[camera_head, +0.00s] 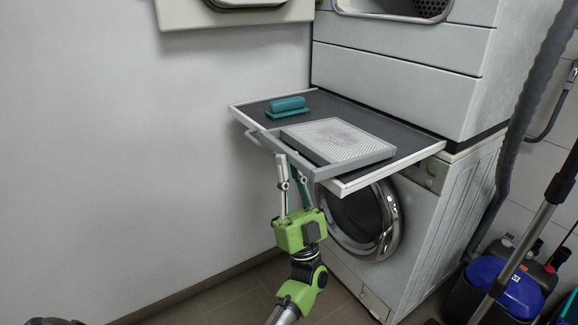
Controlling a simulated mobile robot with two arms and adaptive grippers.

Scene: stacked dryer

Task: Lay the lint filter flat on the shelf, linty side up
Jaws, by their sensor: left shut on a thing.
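The lint filter (345,146) is a flat grey frame with a pale mesh top. A greyish fuzzy patch on the mesh faces up. It rests on, or just above, the front right part of the pull-out shelf (378,130), roughly level; any small gap beneath it is hard to see. A grey bar at its front left sticks out past the shelf's front edge. My left gripper (290,160) comes up from below and is shut on the filter at this front side. The fingertips are partly hidden by the bar. My right gripper is not in view.
A teal brush (288,107) lies at the shelf's back left. The dryer (400,55) stands above the shelf and the washer (420,225) below it. An open door (235,12) hangs at top left. Hoses and a blue vacuum (510,290) stand at right.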

